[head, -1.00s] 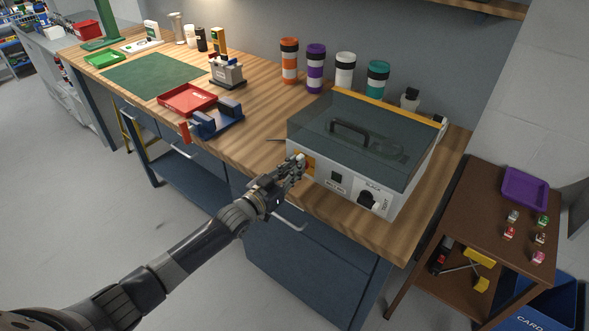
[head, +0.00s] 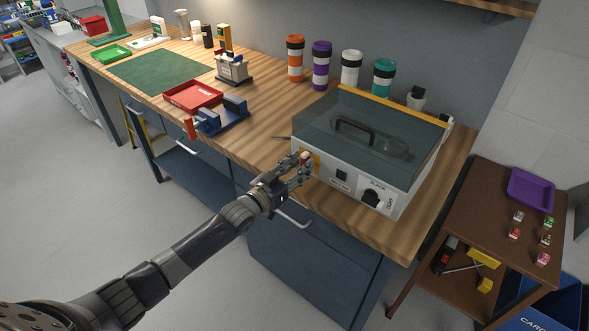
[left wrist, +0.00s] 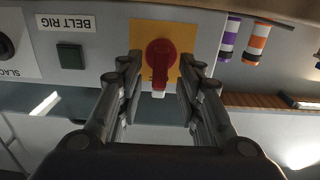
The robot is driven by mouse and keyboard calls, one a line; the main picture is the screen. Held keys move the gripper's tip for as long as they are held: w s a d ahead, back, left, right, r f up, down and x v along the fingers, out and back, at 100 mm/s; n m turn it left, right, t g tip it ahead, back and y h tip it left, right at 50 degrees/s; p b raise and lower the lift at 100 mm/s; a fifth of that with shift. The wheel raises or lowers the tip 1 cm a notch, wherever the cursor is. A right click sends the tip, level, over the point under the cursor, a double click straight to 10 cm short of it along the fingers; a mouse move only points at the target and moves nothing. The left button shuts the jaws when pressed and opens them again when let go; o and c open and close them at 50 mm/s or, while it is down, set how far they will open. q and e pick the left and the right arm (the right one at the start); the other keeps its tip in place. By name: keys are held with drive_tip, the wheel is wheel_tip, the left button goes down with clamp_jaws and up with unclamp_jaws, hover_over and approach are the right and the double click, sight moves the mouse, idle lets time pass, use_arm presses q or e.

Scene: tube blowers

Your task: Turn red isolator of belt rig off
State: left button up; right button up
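The belt rig (head: 345,165) is a pale box with a dark clear cover and handle, near the bench's right end. Its red isolator (left wrist: 160,62) is a round knob with a grip bar on a yellow plate (left wrist: 143,33). In the left wrist view, which is upside down, the bar runs vertically with a white mark at its lower end. My left gripper (left wrist: 161,75) is open, with one finger on each side of the knob and small gaps beside it. In the head view the left gripper (head: 298,172) is at the rig's front and partly covers the isolator. The right gripper is out of view.
The rig's front also has a dark square button (left wrist: 70,56) and a black slack/tight knob (head: 372,198). Striped canisters (head: 321,65) stand behind the rig. A blue vise (head: 222,115) and red tray (head: 193,96) lie to the left. A brown side table (head: 490,215) stands at right.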

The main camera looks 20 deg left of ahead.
use_arm(q)
drive_tip(key=v, duration=1.2)
drive_tip(key=shift+f, duration=0.1)
drive_tip(key=s+a+f+n+g+y, duration=0.15)
drive_tip(key=s+f, duration=0.25)
drive_tip(key=f, duration=0.7)
drive_tip(key=s+a+f+g+y, duration=0.25)
drive_tip(key=s+f, duration=0.25)
drive_tip(key=f, duration=0.5)
drive_tip(key=s+a+f+n+g+y, duration=0.1)
drive_tip(key=s+f+g, duration=0.25)
drive_tip(key=f, duration=0.75)
drive_tip(key=s+d+f+g, duration=0.2)
drive_tip(key=s+f, duration=0.4)
drive_tip(key=s, duration=0.6)
drive_tip(key=s+d+f+g, duration=0.2)
drive_tip(key=s+f, duration=0.5)
drive_tip(key=s, duration=0.5)
drive_tip(key=s+d+f+m+g+y, duration=0.1)
drive_tip(key=s+d+f+g, duration=0.2)
drive_tip(key=s, duration=0.9)
wheel_tip(320, 180, down, 4)
drive_tip(key=shift+s+r+g, duration=0.25)
drive_tip(key=shift+g, duration=0.5)
